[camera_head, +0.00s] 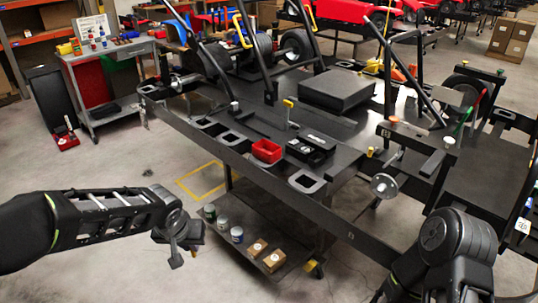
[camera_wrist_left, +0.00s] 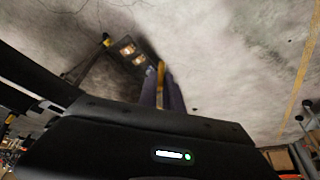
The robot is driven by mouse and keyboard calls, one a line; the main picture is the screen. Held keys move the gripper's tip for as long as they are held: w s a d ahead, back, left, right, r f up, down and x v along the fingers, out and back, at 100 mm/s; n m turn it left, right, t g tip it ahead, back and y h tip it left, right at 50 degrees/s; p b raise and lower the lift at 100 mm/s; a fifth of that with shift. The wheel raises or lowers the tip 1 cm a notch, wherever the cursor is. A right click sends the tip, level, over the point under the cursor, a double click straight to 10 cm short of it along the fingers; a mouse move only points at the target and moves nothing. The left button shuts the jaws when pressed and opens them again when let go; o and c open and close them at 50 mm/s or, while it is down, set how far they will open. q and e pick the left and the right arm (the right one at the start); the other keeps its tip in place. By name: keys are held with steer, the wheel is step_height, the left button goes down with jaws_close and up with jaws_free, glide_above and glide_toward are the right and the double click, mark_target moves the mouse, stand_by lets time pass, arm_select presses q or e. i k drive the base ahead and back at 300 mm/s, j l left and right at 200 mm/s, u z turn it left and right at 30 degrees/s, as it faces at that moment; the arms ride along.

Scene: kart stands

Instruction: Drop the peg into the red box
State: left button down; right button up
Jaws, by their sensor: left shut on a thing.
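The red box (camera_head: 266,150) is a small open bin at the near edge of the black kart stand. My left gripper (camera_head: 176,256) hangs over the floor, left of the stand and well apart from the red box. In the left wrist view its two purple-looking fingers (camera_wrist_left: 161,95) are shut on a slim yellow peg (camera_wrist_left: 160,76). In the head view the peg cannot be made out in the gripper. My right arm comes in at the bottom right; its fingers are out of the picture.
The black kart stand (camera_head: 235,158) fills the middle, with a black tray (camera_head: 310,148) beside the red box. Its lower shelf (camera_head: 240,255) bears cans and two cardboard boxes (camera_head: 274,260). A grey tool cart (camera_head: 100,52) stands at the back left. Floor around my left gripper is clear.

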mark_target(261, 156)
steer(key=z, duration=1.4)
steer(key=j, duration=0.75)
steer(key=k+j+z, duration=0.1)
steer(key=j, duration=0.65)
